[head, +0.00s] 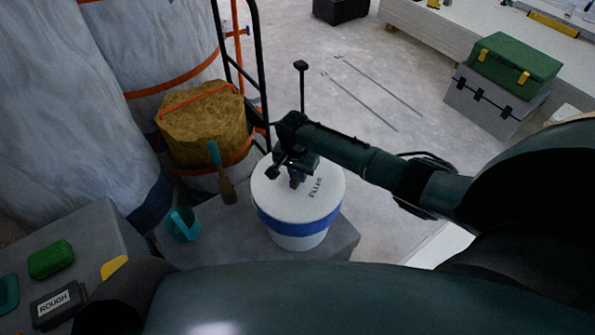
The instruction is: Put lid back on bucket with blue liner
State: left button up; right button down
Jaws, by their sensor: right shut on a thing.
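A white bucket (298,241) with a blue band (300,222) around its upper part stands on a grey block. A round white lid (325,177) with dark lettering covers the bucket's top from this view. I cannot tell whether it is seated on the rim or just above it. My right gripper (296,178) points down at the middle of the lid and is shut on it; the gripper hides the gripped part. My left gripper is not in view.
A teal cup (182,224) and a brush with a teal handle (221,170) are left of the bucket. Behind stand a hand truck (240,70) and a strapped yellow-brown bundle (200,125). A green-lidded toolbox (505,78) is at right. The floor behind the bucket is mostly clear.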

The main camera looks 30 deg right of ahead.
jog(key=c, duration=1.2)
grip_release()
jog(key=shift+o, duration=0.3)
jog(key=o, duration=0.4)
